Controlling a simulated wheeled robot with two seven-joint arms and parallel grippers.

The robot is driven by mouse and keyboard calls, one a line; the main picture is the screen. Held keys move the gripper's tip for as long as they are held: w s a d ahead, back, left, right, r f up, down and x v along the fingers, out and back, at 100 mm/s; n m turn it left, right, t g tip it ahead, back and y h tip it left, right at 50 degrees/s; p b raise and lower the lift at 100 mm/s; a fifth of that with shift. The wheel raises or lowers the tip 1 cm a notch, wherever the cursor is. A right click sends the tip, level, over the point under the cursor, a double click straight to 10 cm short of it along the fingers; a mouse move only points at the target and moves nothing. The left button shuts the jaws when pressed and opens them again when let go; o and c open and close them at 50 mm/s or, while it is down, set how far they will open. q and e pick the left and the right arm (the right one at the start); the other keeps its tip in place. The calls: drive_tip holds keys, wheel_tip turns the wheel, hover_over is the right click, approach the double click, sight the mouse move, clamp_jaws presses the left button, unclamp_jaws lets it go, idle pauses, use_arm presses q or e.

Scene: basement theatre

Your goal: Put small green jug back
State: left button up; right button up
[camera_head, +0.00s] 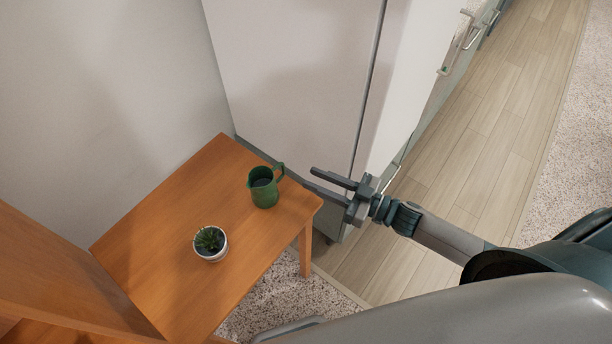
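The small green jug (264,192) stands upright on a wooden table (165,215), near the table's right corner. Its handle points to the upper right, toward my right gripper. My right gripper (308,180) is open, with its two fingers apart and pointing left. Nothing shows between the fingers. My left gripper is not in view.
A potted succulent in a white pot (210,243) stands on the table, lower left of the jug. A tall white cabinet (295,75) rises behind the table. A wooden piece of furniture (60,275) is at the lower left. Wooden floor (480,130) lies open to the right.

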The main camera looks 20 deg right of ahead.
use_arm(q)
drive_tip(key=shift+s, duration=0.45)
